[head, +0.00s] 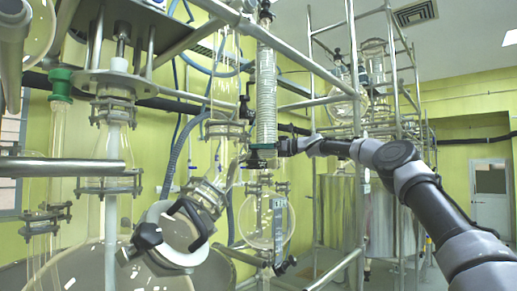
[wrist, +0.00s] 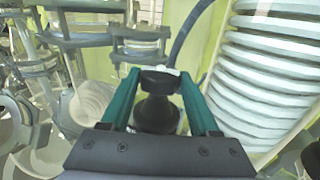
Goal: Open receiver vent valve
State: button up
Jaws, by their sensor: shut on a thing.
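The gripper is shut on this knob. In the head view my gripper (head: 262,156) is at the lower end of the white coiled condenser (head: 266,100), with the arm reaching in from the right. The gripper hides the held knob there. The valve's body and passage are hidden, so I cannot tell whether it is open or closed.
The condenser also stands close on the right in the wrist view (wrist: 268,75). Clamped glass flanges (head: 225,130) and a round flask (head: 268,222) are near my gripper. Metal frame rails (head: 354,80) stand to the right. Large glass vessels crowd the left.

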jog(key=shift+w+f+n+g, duration=0.15)
jog(key=shift+n+g, duration=0.45)
jog(key=shift+g, duration=0.4)
jog(key=o, duration=1.4)
jog(key=shift+m+t, duration=0.3)
jog(key=shift+t, duration=0.2)
jog(key=shift+d+m+t, duration=0.1)
jog(key=shift+m+t, duration=0.3)
jog(key=shift+t, duration=0.2)
jog(key=shift+s+m+t+h, duration=0.2)
jog(key=shift+m+t+h, duration=0.15)
jog(key=shift+m+t, duration=0.65)
jog(key=shift+s+m+t+h, duration=0.2)
jog(key=shift+m+t+h, duration=0.3)
jog(key=shift+t, duration=0.9)
jog(key=m+t+h, duration=0.2)
jog(key=m+t, duration=0.1)
jog(key=a+m+t+h, duration=0.1)
jog(key=t, duration=0.1)
jog(key=shift+s+h, duration=0.25)
jog(key=shift+s, duration=0.15)
jog(key=shift+m+t+h, duration=1.2)
jog(key=shift+h, duration=0.2)
